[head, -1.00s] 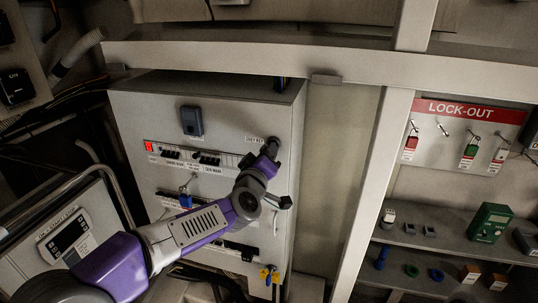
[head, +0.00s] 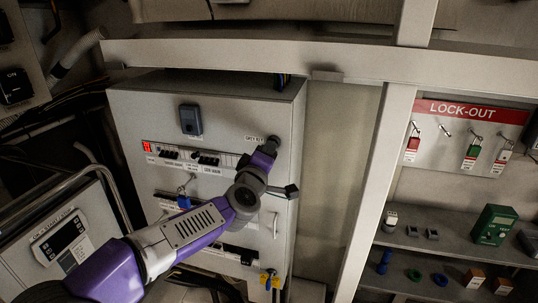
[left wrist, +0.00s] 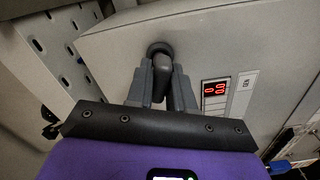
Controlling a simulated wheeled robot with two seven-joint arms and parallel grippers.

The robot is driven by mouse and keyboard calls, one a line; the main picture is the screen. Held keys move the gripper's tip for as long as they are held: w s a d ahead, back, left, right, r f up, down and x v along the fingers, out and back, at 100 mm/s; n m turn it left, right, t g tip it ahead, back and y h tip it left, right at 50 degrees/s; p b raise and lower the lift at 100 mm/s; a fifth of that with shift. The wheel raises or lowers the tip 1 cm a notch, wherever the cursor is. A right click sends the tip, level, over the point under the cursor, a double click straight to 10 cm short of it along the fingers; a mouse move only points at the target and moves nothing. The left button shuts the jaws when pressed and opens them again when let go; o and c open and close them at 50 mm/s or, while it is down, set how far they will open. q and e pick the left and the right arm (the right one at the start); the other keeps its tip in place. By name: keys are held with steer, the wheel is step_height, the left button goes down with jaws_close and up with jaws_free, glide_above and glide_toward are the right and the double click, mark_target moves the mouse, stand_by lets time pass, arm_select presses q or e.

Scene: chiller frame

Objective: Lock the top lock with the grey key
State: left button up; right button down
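The grey key (left wrist: 164,72) is a dark grey, round-topped piece at the top lock (left wrist: 160,48), a dark ring on the panel. In the head view the top lock (head: 274,140) is at the upper right of the pale cabinet, beside a small printed label. My left gripper (left wrist: 163,78) has one finger on each side of the key and appears shut on it. In the head view my left gripper (head: 268,150) reaches up to the lock and covers most of the key. How far the key sits in the lock cannot be told. My right gripper is not in view.
The cabinet (head: 220,95) carries a red display (head: 147,147), rows of black switches and a blue padlock (head: 184,202). Blue and yellow pieces (head: 268,280) are low on its front. A LOCK-OUT board (head: 460,150) and shelves are at the right, behind an upright post (head: 372,190).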

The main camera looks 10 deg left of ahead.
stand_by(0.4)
arm_select(q)
steer(key=shift+f+n+b, duration=0.1)
steer(key=shift+n+b, duration=0.5)
steer(key=shift+n, duration=1)
steer(key=shift+o, duration=0.4)
steer(key=shift+n+b, duration=0.3)
steer(key=shift+b, duration=0.05)
steer(key=o, duration=0.9)
